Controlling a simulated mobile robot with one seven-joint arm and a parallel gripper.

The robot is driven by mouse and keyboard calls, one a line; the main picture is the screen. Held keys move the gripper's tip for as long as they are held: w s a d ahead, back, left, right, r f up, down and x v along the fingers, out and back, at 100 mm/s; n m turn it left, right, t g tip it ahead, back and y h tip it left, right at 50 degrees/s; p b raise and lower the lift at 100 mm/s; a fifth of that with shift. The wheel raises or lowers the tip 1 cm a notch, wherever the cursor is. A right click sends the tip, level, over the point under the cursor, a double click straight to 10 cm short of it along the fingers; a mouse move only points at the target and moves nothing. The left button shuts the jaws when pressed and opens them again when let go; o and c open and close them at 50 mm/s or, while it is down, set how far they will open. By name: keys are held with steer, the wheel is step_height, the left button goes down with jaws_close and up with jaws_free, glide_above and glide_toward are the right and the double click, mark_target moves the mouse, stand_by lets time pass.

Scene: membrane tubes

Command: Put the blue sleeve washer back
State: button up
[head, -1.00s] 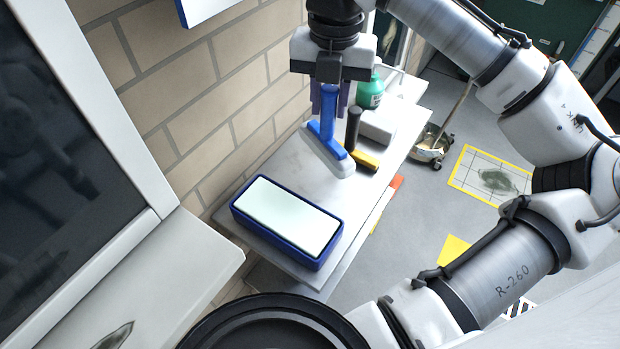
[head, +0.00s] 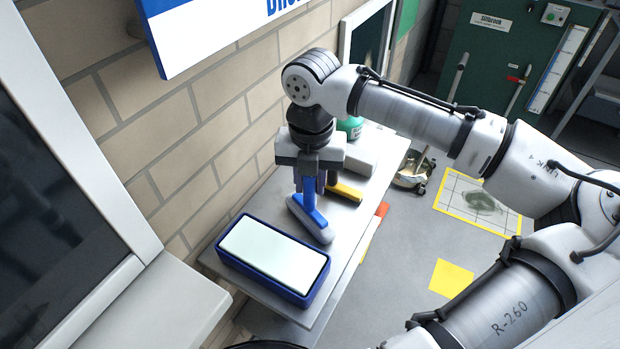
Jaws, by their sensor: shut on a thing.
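The blue sleeve washer (head: 313,215) has a blue handle and a blue head with a white sleeve along its lower side. My gripper (head: 309,182) points down and is shut on the upright handle. The washer head is at or just above the grey bench top (head: 232,204), behind the blue trough; I cannot tell whether it touches the bench. The trough (head: 303,297) is filled with a pale, flat surface. The washer is apart from it in the picture. My gripper hides the top of the handle.
A yellow-headed tool (head: 346,192) lies just right of the washer, partly hidden by my gripper. A green bottle (head: 351,127) and a pale box (head: 350,155) stand farther back. A brick wall (head: 165,140) borders the bench on the left. A mop bucket (head: 412,170) stands on the floor.

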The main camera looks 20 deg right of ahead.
steer(key=o, duration=0.9)
steer(key=shift+r, duration=0.1)
step_height(320, 180, up, 12)
steer(key=shift+d+f+b, duration=0.1)
steer(key=shift+b, duration=0.2)
